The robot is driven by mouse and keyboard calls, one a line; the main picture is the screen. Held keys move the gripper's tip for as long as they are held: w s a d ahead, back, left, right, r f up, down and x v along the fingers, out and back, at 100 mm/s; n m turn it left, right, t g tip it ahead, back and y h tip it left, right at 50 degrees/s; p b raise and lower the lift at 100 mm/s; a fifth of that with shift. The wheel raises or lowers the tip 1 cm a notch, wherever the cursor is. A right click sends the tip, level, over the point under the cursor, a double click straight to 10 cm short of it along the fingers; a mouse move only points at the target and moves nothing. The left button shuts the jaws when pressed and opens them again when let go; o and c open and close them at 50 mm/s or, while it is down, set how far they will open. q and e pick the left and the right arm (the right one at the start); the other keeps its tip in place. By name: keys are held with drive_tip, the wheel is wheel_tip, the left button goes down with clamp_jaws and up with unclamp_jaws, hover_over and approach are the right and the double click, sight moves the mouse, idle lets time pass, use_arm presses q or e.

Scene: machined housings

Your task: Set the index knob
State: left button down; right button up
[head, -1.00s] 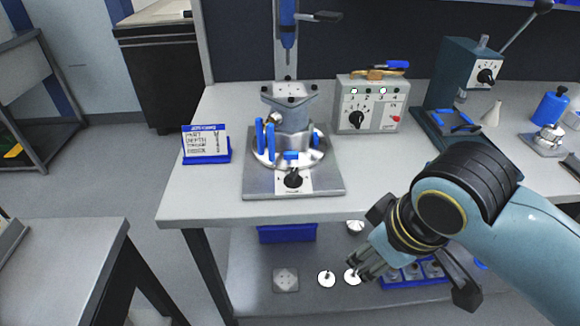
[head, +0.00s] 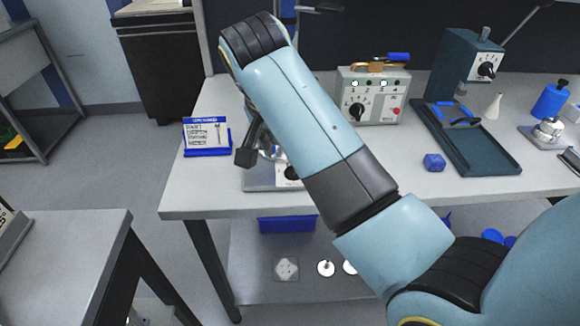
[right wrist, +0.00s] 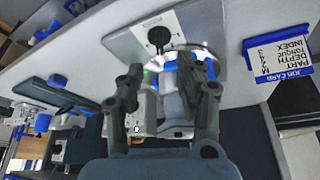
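The fixture's square base plate (head: 262,178) stands at the table's front edge, mostly hidden by my right arm in the head view. A black knob (head: 291,172) on its front shows partly there and whole in the right wrist view (right wrist: 159,37), its base on a pale plate. My right gripper (right wrist: 162,70) is open, with its fingers apart and the round fixture (right wrist: 170,80) with blue parts visible between and beyond them. Contact cannot be told. The knob lies beyond the fingertips, with nothing gripped. My left gripper is not in view.
A grey control box (head: 372,98) with a numbered dial (head: 356,110) stands behind, right of my arm. A job card in a blue stand (head: 206,137) is at left.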

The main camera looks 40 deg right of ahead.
sight(291, 171)
drive_tip(key=x, duration=1)
drive_tip(key=shift+d+f, duration=0.2)
drive_tip(key=shift+f, duration=0.05)
drive_tip(key=shift+c, duration=0.2)
clamp_jaws()
